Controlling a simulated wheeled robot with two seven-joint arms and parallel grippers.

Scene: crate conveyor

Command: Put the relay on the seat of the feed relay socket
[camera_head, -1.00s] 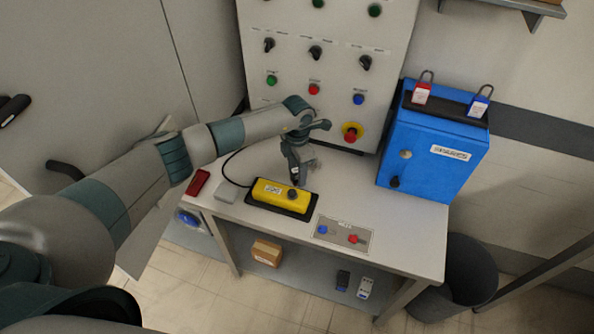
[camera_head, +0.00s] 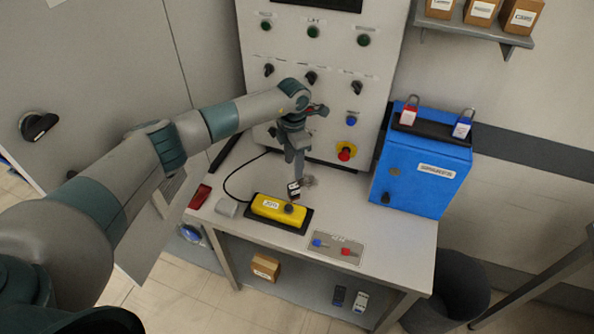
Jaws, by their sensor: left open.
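My left gripper (camera_head: 298,175) points down behind the yellow box, with its fingers open. A small black block with white marking (camera_head: 294,190), which looks like the relay, is at the fingertips. Whether the fingers still surround or touch it cannot be told. A small grey piece (camera_head: 309,181) shows beside the block and may be part of the feed relay socket; the seat itself is hidden or too small to make out. My right gripper is out of view.
A yellow box (camera_head: 268,206) with a dark knob lies on a black mat in front, its cable running behind. A switch plate (camera_head: 335,247), a red item (camera_head: 199,196), and a blue cabinet (camera_head: 425,165) share the table (camera_head: 395,236). The control panel (camera_head: 325,105) stands behind.

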